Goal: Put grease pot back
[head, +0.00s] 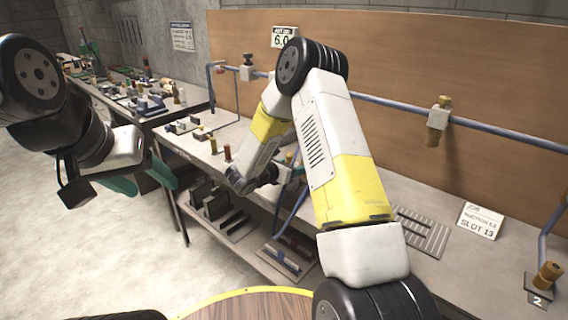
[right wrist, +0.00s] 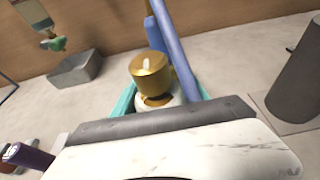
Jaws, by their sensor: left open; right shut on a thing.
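In the right wrist view, a gold-capped pot with a pale lower part (right wrist: 150,76) stands between the teal fingers of my right gripper (right wrist: 164,97). I take it for the grease pot. The right gripper is shut on it; the contact is mostly hidden by the gripper body. In the head view my right gripper (head: 294,172) is over the bench (head: 460,275), largely hidden behind my right arm, and the pot cannot be made out clearly. My left gripper (head: 150,184) is open and empty, with teal fingers spread, at the left beyond the bench's front edge.
Blue pipe (right wrist: 176,45) rises close beside the pot. A grey bin (right wrist: 75,68) and a dark grey cylinder (right wrist: 296,85) stand further off. In the head view, a slotted plate (head: 420,232), a "SLOT 13" card (head: 480,220) and a brass-capped fitting (head: 549,275) are at right.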

